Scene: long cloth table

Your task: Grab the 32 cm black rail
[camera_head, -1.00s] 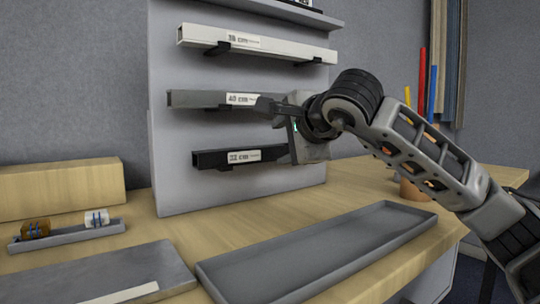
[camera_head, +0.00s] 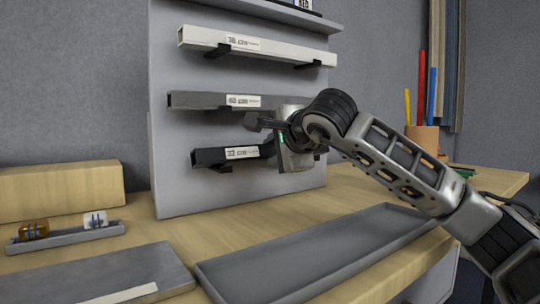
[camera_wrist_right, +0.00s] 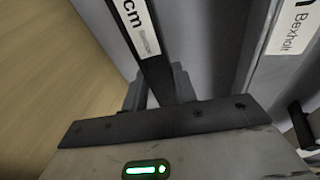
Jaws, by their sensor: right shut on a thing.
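The black rail (camera_head: 207,157) with a white label sits on the lowest level of the grey upright panel. Its right part is hidden behind my right gripper (camera_head: 266,138). In the right wrist view the black rail (camera_wrist_right: 151,62) runs between the fingers of my right gripper (camera_wrist_right: 160,92), which is shut on it. The rail still appears level, close to its bracket; I cannot tell if it is clear of it. My left gripper is not in view.
A grey rail (camera_head: 200,100) is just above, and a white rail (camera_head: 205,38) is higher on the panel (camera_head: 235,190). A long empty grey tray (camera_head: 320,250) lies in front. A pen cup (camera_head: 423,138) stands at right. A small tray (camera_head: 66,236) holds two small items at left.

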